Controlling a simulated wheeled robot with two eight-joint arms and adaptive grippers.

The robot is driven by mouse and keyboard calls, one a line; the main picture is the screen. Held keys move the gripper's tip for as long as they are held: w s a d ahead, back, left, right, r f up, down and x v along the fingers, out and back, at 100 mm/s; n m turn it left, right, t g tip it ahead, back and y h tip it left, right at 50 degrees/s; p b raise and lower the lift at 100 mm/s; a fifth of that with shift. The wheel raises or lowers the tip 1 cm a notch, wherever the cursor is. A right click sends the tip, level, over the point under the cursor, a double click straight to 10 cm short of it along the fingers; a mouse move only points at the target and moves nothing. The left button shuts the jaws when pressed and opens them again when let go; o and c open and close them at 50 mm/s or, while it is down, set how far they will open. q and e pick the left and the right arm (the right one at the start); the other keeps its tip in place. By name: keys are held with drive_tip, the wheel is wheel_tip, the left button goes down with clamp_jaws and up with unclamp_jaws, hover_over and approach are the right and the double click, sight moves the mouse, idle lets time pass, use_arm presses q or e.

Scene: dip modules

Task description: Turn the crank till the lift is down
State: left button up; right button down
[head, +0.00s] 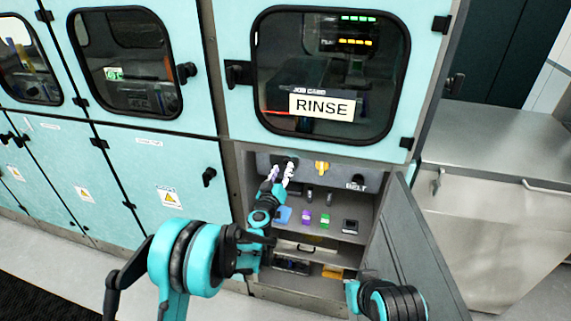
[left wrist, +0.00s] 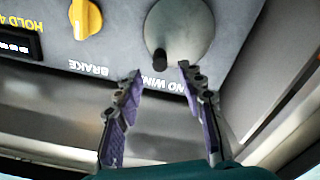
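The crank is a grey disc (left wrist: 180,28) with a short black handle (left wrist: 159,60), on the grey panel in the left wrist view. Lettering beside it is partly hidden and reads like "HAND WIND". My left gripper (left wrist: 160,72) is open, its two purple-padded fingers on either side of the handle. I cannot tell whether they touch it. In the head view my left gripper (head: 281,172) reaches into the open cabinet and hides most of the crank. The lift cannot be clearly made out.
A yellow brake knob (left wrist: 87,18) sits beside the crank, also seen in the head view (head: 321,167). The shelf below holds small blue, purple and green modules (head: 325,220). The open cabinet door (head: 410,250) stands right. A window above carries a RINSE card (head: 321,107).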

use_arm(q)
drive_tip(key=v, duration=0.5)
drive_tip(key=shift+s+a, duration=0.1)
drive_tip(key=shift+s, duration=0.15)
drive_tip(key=s+a+r+m+g+h, duration=0.2)
drive_tip(key=s+a+r+m+g, duration=0.15)
drive_tip(key=s+r, duration=0.7)
drive_tip(key=s+a+f+g+y, duration=0.2)
drive_tip(key=s+a, duration=0.3)
drive_tip(key=s, duration=0.4)
drive_tip(key=s+a+f+n+g+y, duration=0.1)
drive_tip(key=s+a+f+g+y, duration=0.1)
drive_tip(key=s+a, duration=0.4)
drive_tip(key=s+a+f+g+y, duration=0.2)
drive_tip(key=s+a+f, duration=0.3)
drive_tip(key=s, duration=0.7)
drive_tip(key=shift+s+a+f+n+g+y, duration=0.3)
drive_tip(key=shift+f+y, duration=0.25)
drive_tip(key=shift+y, duration=0.25)
drive_tip(key=shift+c, duration=0.6)
